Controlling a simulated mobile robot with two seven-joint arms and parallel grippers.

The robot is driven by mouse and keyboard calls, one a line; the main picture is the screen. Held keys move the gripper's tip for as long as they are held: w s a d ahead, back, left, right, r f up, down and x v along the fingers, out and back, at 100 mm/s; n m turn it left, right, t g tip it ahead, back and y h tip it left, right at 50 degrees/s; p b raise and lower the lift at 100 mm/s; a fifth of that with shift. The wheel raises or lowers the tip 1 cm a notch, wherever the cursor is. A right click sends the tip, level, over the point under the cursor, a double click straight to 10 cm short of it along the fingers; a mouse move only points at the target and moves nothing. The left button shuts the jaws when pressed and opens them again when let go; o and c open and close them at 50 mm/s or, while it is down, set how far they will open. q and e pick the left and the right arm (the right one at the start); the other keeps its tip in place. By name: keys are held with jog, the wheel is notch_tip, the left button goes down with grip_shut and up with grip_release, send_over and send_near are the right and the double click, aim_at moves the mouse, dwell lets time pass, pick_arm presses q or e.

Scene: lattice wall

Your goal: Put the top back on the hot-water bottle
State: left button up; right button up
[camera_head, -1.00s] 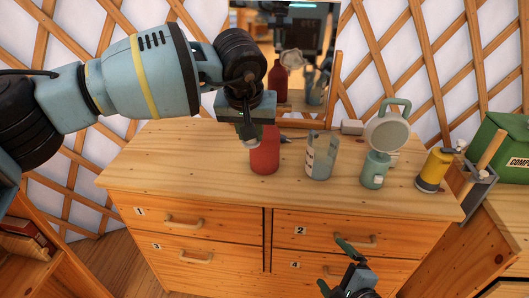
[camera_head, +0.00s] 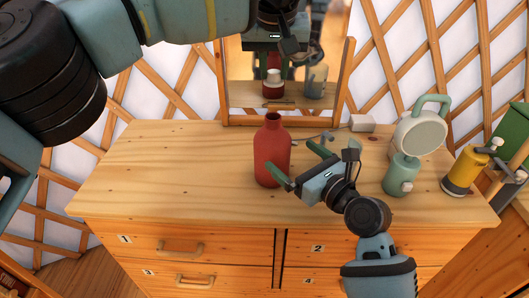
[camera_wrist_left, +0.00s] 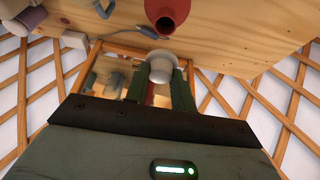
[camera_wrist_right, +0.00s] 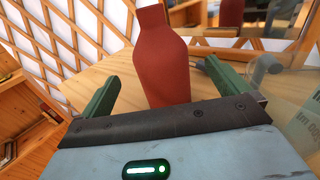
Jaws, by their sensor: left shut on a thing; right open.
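A red bottle (camera_head: 272,155) stands upright on the dresser top with its neck open. My left gripper (camera_head: 268,70) is above and behind it in the head view, shut on a pale cap (camera_head: 273,76). The cap also shows between the fingers in the left wrist view (camera_wrist_left: 160,70), apart from the bottle's open mouth (camera_wrist_left: 166,24). My right gripper (camera_head: 293,162) is open at the bottle's right. In the right wrist view the bottle (camera_wrist_right: 162,65) stands ahead, between the lines of the two spread fingers. I cannot tell whether they touch it.
A mirror (camera_head: 224,95) stands behind and reflects the scene. A clear jar (camera_wrist_right: 300,110) is close to the right gripper. The dresser's left side (camera_head: 160,165) is clear.

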aim_at(274, 80)
pick_arm(q)
jog(key=shift+w+r, duration=0.1)
jog(key=shift+r, duration=0.05)
pick_arm(e)
jog(key=shift+w+a+r, duration=0.15)
jog(key=shift+w+r, duration=0.05)
jog(key=shift+r, duration=0.1)
jog(key=shift+s, duration=0.1)
notch_tip(274, 80, down, 8)
jog(key=shift+r, duration=0.1)
jog(key=x, duration=0.5)
jog(key=shift+w+a, duration=0.25)
jog(key=shift+w, duration=0.1)
jog(key=shift+x, duration=0.9)
jog(key=c, duration=1.3)
pick_arm(q)
jog(key=shift+f, duration=2.5)
